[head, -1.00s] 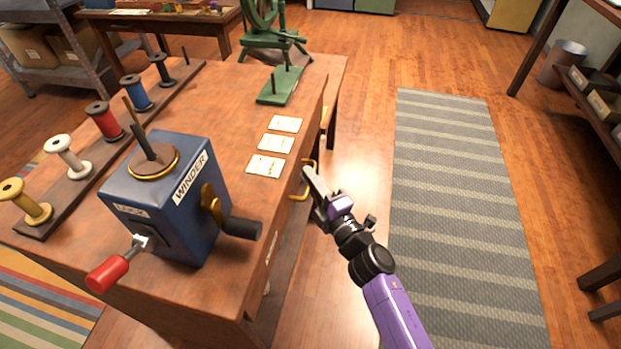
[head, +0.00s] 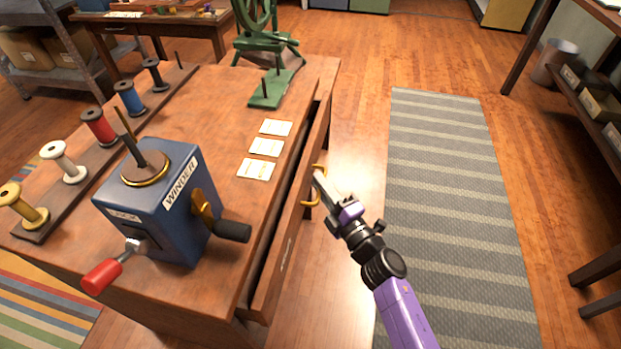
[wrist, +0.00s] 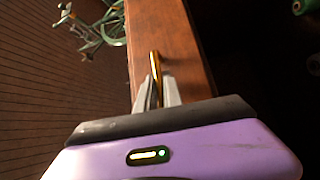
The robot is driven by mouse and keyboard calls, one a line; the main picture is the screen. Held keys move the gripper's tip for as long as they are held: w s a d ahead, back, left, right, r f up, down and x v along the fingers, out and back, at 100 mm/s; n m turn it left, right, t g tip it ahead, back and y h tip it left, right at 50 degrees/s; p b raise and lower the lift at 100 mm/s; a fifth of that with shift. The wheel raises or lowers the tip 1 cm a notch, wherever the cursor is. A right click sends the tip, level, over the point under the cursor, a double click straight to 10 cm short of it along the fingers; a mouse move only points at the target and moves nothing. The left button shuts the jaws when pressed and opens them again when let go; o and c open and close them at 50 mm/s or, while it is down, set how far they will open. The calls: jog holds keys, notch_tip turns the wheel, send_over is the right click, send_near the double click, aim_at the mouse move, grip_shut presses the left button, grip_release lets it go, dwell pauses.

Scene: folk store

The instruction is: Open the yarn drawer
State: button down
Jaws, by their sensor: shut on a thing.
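The yarn drawer (head: 290,240) is a long wooden drawer in the right side of the workbench. It stands partly out, with a dark gap between its front and the bench top. Its brass handle (head: 310,202) is on the outer face. My gripper (head: 319,184) is at the handle, and in the wrist view its fingers (wrist: 156,92) are shut on the brass bar (wrist: 154,66). The wooden drawer front also shows in the wrist view (wrist: 175,40).
On the bench top (head: 200,105) stand a blue winder (head: 165,215) with a black-gripped crank, a rack of several spools (head: 98,127) and three cards (head: 266,147). A green spinning wheel (head: 262,40) stands behind. A striped grey rug (head: 435,200) covers clear floor to the right.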

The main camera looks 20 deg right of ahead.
jog(key=s+d+p, duration=0.4)
jog(key=s+d, duration=0.7)
jog(key=d, duration=0.4)
jog(key=shift+p, duration=0.3)
jog(key=shift+s+d+f, duration=0.1)
jog(key=c, duration=1.8)
grip_release()
jog(key=shift+o, duration=0.2)
jog(key=s+d, duration=0.1)
jog(key=s, duration=0.6)
jog(key=shift+s+f, duration=0.3)
jog(key=shift+f, duration=0.15)
jog(key=shift+d, duration=0.15)
